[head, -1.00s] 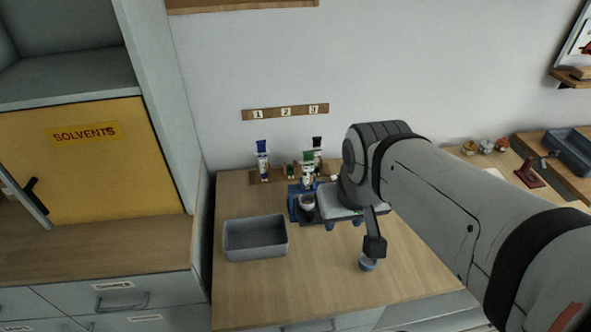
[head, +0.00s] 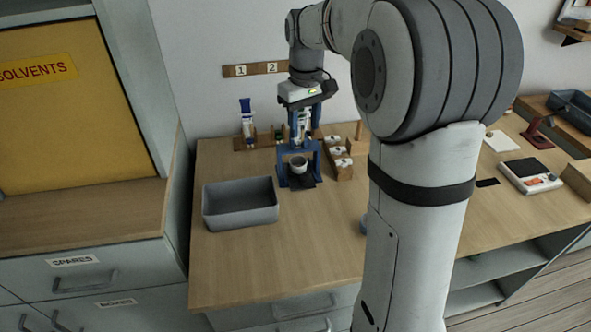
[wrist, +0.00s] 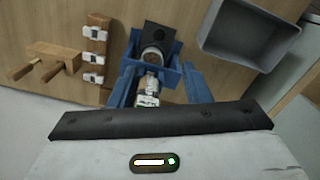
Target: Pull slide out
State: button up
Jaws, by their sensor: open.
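A blue stand (head: 283,171) stands on the bench near the wall, and it also shows in the wrist view (wrist: 138,42). A dark slide plate (head: 302,182) juts out from its front, with a small pale cup (head: 299,162) at the stand. The slide shows in the wrist view (wrist: 158,35), with the cup (wrist: 152,55) beside it. A white tube (wrist: 148,86) is upright above the stand. My gripper (head: 304,130) points down over the stand. Its blue fingers are apart in the wrist view (wrist: 158,70), one on each side of the tube. Contact with the tube cannot be told.
A grey bin (head: 240,204) stands left of the stand. A wooden rack with white pieces (head: 342,163) is close on its right. The front of the bench (head: 270,265) is clear. My arm hides part of the right side.

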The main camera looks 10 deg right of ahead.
aim_at(302, 177)
jog(key=f, duration=0.5)
jog(key=f+b, duration=0.1)
jog(key=f, duration=1)
jog(key=shift+w+b, duration=0.3)
jog(key=shift+w, duration=0.05)
jog(key=shift+c, duration=0.4)
grip_shut()
